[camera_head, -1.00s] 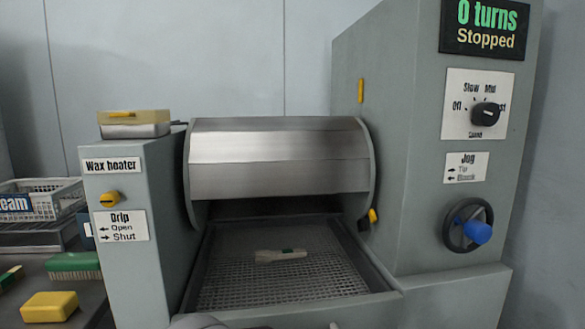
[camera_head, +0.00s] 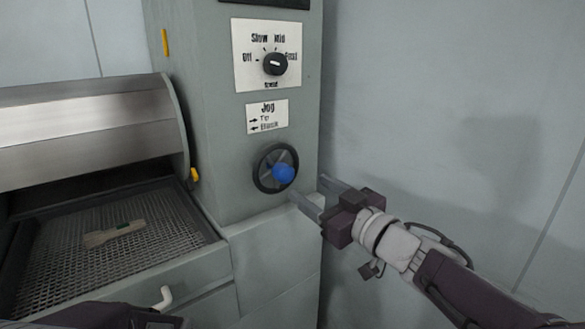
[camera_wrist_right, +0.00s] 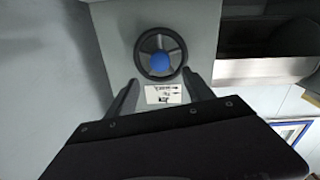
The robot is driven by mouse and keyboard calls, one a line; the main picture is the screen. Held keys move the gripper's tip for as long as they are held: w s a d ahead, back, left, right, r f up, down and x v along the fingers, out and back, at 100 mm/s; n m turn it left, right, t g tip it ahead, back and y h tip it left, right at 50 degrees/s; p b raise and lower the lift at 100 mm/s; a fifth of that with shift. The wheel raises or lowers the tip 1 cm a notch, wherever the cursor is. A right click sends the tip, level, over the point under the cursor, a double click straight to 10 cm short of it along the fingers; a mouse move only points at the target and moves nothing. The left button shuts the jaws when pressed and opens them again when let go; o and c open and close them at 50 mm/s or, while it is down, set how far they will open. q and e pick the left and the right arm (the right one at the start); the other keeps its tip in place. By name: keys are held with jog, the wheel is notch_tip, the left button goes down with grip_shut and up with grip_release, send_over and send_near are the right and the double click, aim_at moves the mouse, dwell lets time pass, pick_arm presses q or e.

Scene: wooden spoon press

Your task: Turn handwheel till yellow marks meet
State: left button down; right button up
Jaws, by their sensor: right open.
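The handwheel (camera_head: 262,180) is a dark spoked wheel with a blue knob (camera_head: 283,173) on the front of the grey machine housing, below the Jog label (camera_head: 267,117). My right gripper (camera_head: 308,193) is open and empty, just right of the wheel and apart from it. In the right wrist view the handwheel (camera_wrist_right: 148,66) and its blue knob (camera_wrist_right: 159,62) lie beyond the spread fingers (camera_wrist_right: 123,92). A yellow mark (camera_head: 166,42) is on the upper side of the housing. A second yellow piece (camera_head: 195,175) sits at the drum cover's lower edge.
The drum cover (camera_head: 90,120) stands left of the housing, over a mesh tray (camera_head: 60,262) holding a wooden spoon piece (camera_head: 113,235). A speed dial (camera_head: 275,63) is above the wheel. Free room lies right of the housing.

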aim_at(288, 176)
jog(key=b+x, duration=0.1)
jog(key=x, duration=0.1)
jog(key=b+x, duration=0.1)
jog(key=x, duration=0.2)
jog(key=b+x, duration=0.1)
jog(key=x, duration=0.2)
jog(key=shift+w+a+f, duration=0.1)
jog(key=shift+a+f, duration=0.15)
jog(key=shift+f, duration=0.05)
jog(key=shift+w+a+r, duration=0.1)
jog(key=shift+w+a, duration=0.1)
jog(key=shift+w, duration=0.2)
grip_shut()
